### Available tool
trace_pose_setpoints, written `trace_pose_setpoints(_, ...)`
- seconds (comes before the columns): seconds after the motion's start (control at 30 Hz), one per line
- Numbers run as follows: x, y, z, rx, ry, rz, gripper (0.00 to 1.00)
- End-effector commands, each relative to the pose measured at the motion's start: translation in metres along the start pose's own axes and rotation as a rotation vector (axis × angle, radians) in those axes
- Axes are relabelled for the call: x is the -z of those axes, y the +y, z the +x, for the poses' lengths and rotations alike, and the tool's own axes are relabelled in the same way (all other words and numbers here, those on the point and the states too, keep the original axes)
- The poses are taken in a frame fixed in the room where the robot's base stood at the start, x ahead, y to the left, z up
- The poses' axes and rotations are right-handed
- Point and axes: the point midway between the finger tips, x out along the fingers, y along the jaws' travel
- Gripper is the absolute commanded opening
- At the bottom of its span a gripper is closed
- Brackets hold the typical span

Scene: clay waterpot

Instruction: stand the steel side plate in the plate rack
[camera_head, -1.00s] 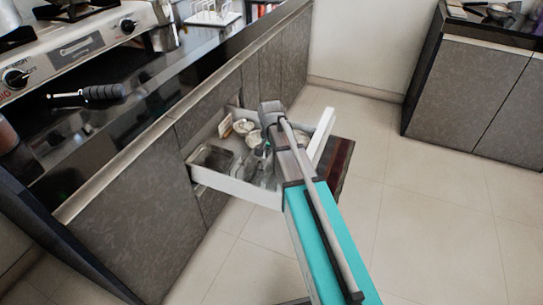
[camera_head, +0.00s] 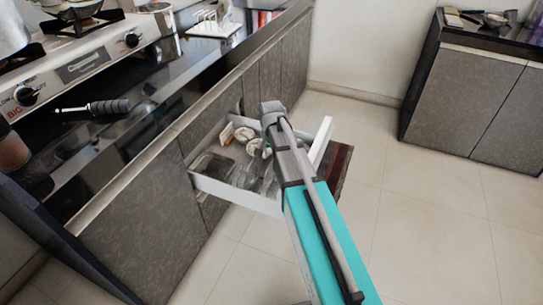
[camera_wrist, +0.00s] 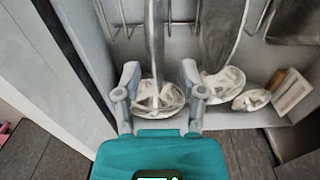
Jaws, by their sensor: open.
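My gripper (camera_wrist: 165,95) is open, with its two grey fingers over the open drawer (camera_head: 238,193). A rounded shiny item (camera_wrist: 158,97) with a narrow upright part above it shows between the fingers. I cannot tell whether the fingers touch it. Another long shiny item (camera_wrist: 222,42) leans to its right. I cannot tell which of these, if any, is the steel side plate. In the head view my arm hides much of the gripper and part of the drawer. A white wire rack (camera_head: 215,24), likely the plate rack, stands on the counter at the top.
The drawer also holds white round items (camera_head: 243,133) and a small brown-edged block (camera_wrist: 294,92). The dark glossy counter (camera_head: 160,95) carries a stove (camera_head: 75,62) and a black-handled tool (camera_head: 108,107). A separate cabinet (camera_head: 455,95) stands right. The tiled floor between is mostly clear.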

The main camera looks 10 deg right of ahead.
Motion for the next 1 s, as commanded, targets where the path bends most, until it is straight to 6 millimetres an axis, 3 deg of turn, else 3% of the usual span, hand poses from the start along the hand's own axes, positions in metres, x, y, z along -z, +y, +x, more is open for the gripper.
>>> trace_pose_setpoints(0.6,0.000,0.000,-0.056,0.000,0.000,0.000,0.52)
trace_pose_setpoints(1.0,0.000,0.000,-0.075,0.000,0.000,0.000,0.52)
